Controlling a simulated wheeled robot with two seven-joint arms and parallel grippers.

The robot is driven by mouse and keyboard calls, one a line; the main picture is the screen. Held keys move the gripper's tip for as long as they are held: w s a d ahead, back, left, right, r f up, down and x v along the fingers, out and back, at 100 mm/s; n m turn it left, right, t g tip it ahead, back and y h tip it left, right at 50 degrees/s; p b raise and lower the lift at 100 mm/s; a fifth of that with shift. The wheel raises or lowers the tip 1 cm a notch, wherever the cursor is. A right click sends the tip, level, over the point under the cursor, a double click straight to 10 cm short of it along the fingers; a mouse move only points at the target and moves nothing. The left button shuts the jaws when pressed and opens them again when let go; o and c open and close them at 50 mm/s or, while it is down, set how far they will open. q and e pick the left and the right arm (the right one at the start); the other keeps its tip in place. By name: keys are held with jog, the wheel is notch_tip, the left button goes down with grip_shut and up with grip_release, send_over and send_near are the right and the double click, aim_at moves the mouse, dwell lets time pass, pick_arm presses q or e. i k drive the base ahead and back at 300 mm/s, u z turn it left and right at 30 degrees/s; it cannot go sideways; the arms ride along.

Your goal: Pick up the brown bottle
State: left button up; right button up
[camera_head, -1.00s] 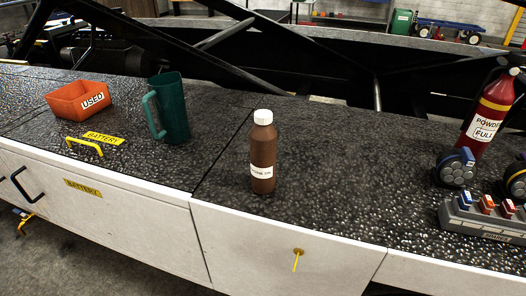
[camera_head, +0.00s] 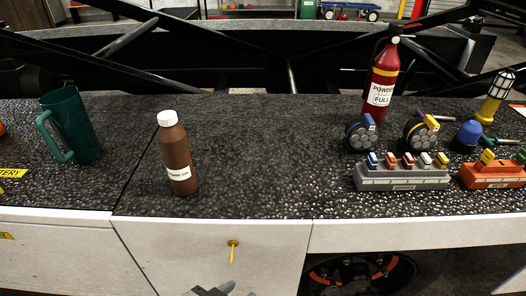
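The brown bottle (camera_head: 177,157) stands upright on the dark speckled top of the loader, left of the middle of the head view. It has a white cap and a white label low on its side. At the bottom edge a small grey part (camera_head: 214,290) shows, which may be the tip of one of my grippers; it is cut off and well below the bottle. Nothing touches the bottle. Neither gripper can be made out clearly.
A green mug (camera_head: 72,126) stands left of the bottle. A red extinguisher (camera_head: 382,84), round lamps, a grey switch box (camera_head: 403,173) and an orange box (camera_head: 495,174) stand to the right. Dark beams cross behind. The speckled top (camera_head: 265,150) right of the bottle is clear.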

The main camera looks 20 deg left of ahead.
aim_at(173, 140)
jog(key=z, duration=1.4)
jog(key=k, duration=1.35)
jog(key=u, duration=1.9)
jog(key=i, duration=0.45)
